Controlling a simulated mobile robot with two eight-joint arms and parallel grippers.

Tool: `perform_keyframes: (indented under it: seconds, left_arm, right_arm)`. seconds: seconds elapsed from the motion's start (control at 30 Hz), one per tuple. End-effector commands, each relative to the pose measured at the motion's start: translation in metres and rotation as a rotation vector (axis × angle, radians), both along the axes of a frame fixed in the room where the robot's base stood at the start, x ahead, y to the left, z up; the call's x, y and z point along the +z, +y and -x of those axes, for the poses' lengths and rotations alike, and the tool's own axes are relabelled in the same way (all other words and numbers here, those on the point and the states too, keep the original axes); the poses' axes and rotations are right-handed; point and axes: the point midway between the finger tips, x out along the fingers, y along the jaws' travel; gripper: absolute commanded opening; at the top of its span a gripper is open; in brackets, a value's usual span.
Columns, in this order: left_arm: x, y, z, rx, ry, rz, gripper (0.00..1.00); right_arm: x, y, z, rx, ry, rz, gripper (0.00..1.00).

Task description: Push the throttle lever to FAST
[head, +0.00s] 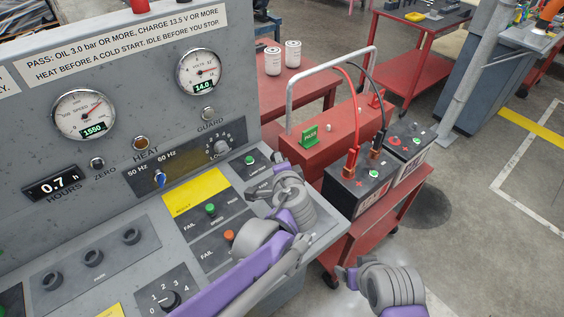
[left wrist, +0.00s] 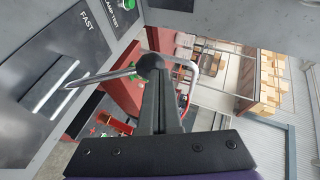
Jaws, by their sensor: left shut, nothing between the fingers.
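The throttle lever, a bright metal rod (left wrist: 100,78) with a round black knob (left wrist: 150,65), shows in the left wrist view. The rod rises from a slotted dark plate (left wrist: 22,62) with the word FAST beside one end of the slot. My left gripper (left wrist: 160,88) is shut and empty, its fingertips right at the knob; I cannot tell whether they touch. In the head view my left gripper (head: 258,190) is over the right end of the sloping console, and the arm hides most of the lever area. My right gripper (head: 346,274) is low at the right, off the console; its jaws are unclear.
The grey console (head: 100,245) carries knobs and switches, with a green lamp-test button (head: 249,160) near my left gripper. Gauges read 1550 and 14.0. A red cart (head: 375,215) with batteries (head: 358,182) stands close on the right. Open floor lies further right.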

Motion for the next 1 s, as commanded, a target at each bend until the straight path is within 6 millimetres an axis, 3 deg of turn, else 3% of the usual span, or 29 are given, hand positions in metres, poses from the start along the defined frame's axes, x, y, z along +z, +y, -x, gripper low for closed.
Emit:
perform_keyframes:
  seconds: [0.27,0.7,1.0]
  left_arm:
    - [0.006,-0.002,0.014,0.000,0.000,-0.001,0.00]
    - [0.038,-0.012,0.089,-0.003,-0.001,-0.001,0.00]
    - [0.043,-0.012,0.101,0.001,-0.002,-0.001,0.00]
  right_arm:
    - [0.001,0.000,0.000,0.001,0.000,0.000,0.73]
    - [0.002,0.000,-0.001,0.001,-0.001,0.000,0.73]
    - [0.002,0.000,-0.001,0.001,-0.001,0.000,0.73]
